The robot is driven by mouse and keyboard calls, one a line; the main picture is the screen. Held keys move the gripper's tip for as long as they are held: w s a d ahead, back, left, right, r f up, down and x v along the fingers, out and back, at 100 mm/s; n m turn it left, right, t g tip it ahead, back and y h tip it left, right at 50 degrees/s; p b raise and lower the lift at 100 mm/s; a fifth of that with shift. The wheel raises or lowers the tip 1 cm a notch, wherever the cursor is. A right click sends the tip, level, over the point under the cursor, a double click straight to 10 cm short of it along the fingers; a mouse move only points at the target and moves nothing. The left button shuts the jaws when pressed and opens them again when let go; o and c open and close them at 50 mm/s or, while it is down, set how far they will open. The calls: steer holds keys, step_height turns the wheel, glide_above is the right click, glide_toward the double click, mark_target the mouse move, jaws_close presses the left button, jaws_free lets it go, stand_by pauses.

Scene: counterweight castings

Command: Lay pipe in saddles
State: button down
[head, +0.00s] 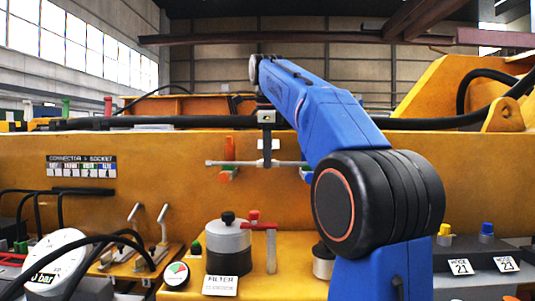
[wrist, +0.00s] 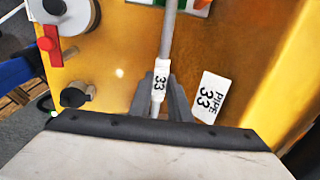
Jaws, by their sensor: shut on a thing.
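The pipe (head: 240,162) is a thin light-grey rod, lying level across the front of the yellow wall in the head view. My gripper (head: 267,158) is shut on it near its middle. In the wrist view the pipe (wrist: 168,38) runs up between my dark fingers (wrist: 164,95) and bears a label 33. Orange and green saddle pieces show at the pipe's left end (head: 229,174) and right end (head: 308,171). Part of a saddle (wrist: 197,5) also shows at the wrist view's top edge. I cannot tell whether the pipe touches the saddles.
A PIPE 33 plate (wrist: 208,98) lies beside my fingers. Below the pipe stand a grey filter canister (head: 228,242) and a red-handled valve (head: 262,226). A round gauge (head: 58,262), black hoses and levers (head: 160,222) are at left; yellow and blue knobs (head: 487,230) at right.

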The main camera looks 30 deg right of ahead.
steer(key=shift+f, duration=0.1)
steer(key=c, duration=1.6)
jaws_free()
steer(key=shift+o, duration=0.2)
steer(key=v, duration=0.7)
steer(key=shift+r, duration=0.25)
steer(key=shift+s, duration=0.1)
